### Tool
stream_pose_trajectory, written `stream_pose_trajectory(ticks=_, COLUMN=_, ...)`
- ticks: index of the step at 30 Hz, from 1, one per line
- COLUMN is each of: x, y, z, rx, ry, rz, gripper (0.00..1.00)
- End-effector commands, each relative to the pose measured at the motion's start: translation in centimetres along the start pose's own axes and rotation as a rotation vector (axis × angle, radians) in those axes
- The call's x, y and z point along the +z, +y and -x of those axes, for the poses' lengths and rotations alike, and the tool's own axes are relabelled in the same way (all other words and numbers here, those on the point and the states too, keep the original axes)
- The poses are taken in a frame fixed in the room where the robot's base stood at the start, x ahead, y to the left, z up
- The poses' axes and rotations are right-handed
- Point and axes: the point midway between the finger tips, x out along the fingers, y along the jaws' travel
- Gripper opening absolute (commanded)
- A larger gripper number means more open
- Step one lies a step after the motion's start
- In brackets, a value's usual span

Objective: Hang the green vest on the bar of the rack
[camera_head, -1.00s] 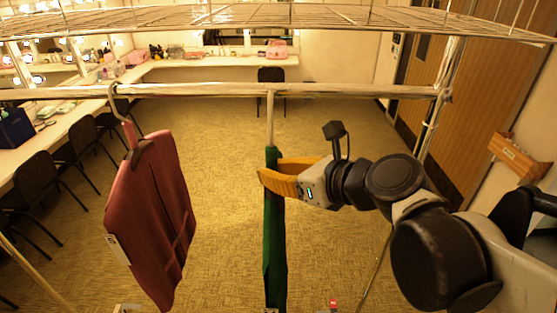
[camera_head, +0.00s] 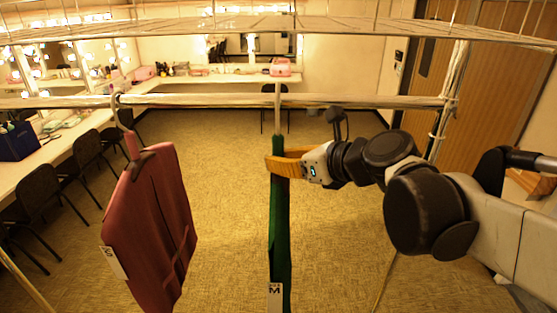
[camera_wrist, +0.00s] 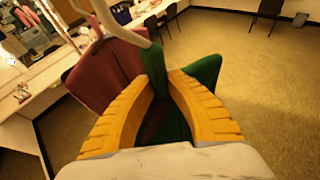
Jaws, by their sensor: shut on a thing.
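The green vest (camera_head: 279,225) hangs edge-on below my gripper, with a white "M" tag low on it. My gripper (camera_head: 275,165) has yellow fingers shut on the vest's upper part, just under the hanger hook (camera_head: 278,115). The hook stands upright and crosses the rack bar (camera_head: 370,102) in the head view, its top showing slightly above it. I cannot tell whether it touches the bar or is in front of it. In the wrist view the fingers close around the green vest (camera_wrist: 153,65), and the hook's top is cut off.
A dark red vest (camera_head: 150,225) hangs from the bar's left part with a clear gap to the green one. A wire shelf (camera_head: 300,28) lies above the bar. The bar is free right of the green vest. Black chairs (camera_head: 42,195) and mirror counters stand behind.

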Motion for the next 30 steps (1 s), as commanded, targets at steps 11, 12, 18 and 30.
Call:
stream_pose_trajectory(ticks=11, x=0.9, y=-2.4, z=-2.2, rx=-0.001, ry=-0.001, rz=0.000, gripper=0.00)
stream_pose_trajectory(ticks=12, x=1.0, y=-2.7, z=-2.4, rx=-0.001, ry=-0.001, rz=0.000, gripper=0.00)
stream_pose_trajectory(ticks=18, x=1.5, y=-3.9, z=-3.6, rx=0.000, ry=0.000, rz=0.000, gripper=0.00)
stream_pose_trajectory(ticks=30, x=2.5, y=-6.4, z=-5.9, rx=0.000, ry=0.000, rz=0.000, gripper=0.00)
